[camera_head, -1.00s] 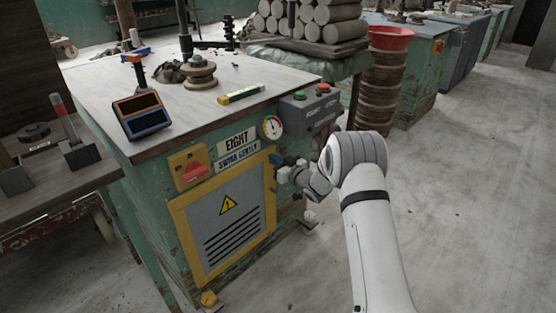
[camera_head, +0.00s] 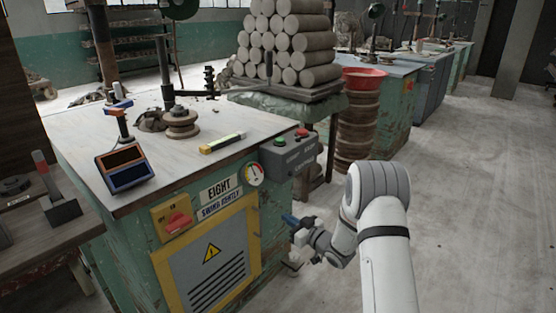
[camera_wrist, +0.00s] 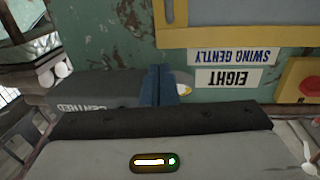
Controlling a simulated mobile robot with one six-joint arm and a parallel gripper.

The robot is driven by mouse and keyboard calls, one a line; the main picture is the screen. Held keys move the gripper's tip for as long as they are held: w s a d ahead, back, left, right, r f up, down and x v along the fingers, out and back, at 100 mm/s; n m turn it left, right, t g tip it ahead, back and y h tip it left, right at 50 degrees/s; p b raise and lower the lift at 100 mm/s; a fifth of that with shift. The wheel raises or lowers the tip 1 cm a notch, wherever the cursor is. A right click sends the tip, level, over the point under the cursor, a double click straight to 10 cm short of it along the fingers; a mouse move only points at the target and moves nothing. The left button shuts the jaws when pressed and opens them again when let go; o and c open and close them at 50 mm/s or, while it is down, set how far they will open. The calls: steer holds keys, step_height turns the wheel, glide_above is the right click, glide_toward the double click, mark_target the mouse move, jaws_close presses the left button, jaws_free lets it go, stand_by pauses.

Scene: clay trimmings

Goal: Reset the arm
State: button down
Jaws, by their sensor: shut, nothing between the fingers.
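My gripper (camera_head: 289,219) is at the right side of the green workbench (camera_head: 275,190), in front of the bench's right corner and below the grey button box. Its blue fingers are closed together and hold nothing. The wrist view also shows the shut blue fingers (camera_wrist: 164,85), pointing at the green bench front, which appears upside down there. My arm reaches in from the lower right and is bent at the elbow.
The bench front carries a grey button box (camera_head: 290,152), a gauge (camera_head: 254,174), a red switch (camera_head: 178,222) and a yellow-framed panel (camera_head: 212,262). Stacked clay cylinders (camera_head: 290,45) and a red basin (camera_head: 364,77) stand behind. The floor (camera_head: 465,200) at right is open.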

steer(key=d+r+m+h+p, duration=0.1)
steer(key=d+r+h+p, duration=0.25)
steer(key=r, duration=0.45)
steer(key=d+r+m+h+p, duration=0.1)
steer(key=d+r+h+p, duration=0.2)
steer(key=r, duration=0.5)
steer(key=s+d+r+m+g+h+p, duration=0.1)
steer(key=s+d+r+m+h+p, duration=0.1)
steer(key=s+r+p, duration=0.4)
steer(key=s+d+r+m+g+h+p, duration=0.1)
steer(key=s+d+r+g+h+p, duration=0.2)
steer(key=r, duration=0.5)
steer(key=s+r+m+g+p, duration=0.1)
steer(key=s+r+g+p, duration=0.2)
steer(key=s, duration=1.3)
steer(key=s+r+m+g+p, duration=0.2)
steer(key=s+r+p, duration=0.7)
steer(key=s, duration=0.6)
step_height(320, 180, up, 2)
steer(key=shift+s+a+r+g, duration=0.1)
steer(key=shift+s+a+g, duration=0.25)
steer(key=shift+g, duration=0.45)
steer(key=shift+d+h, duration=0.1)
steer(key=shift+h, duration=0.15)
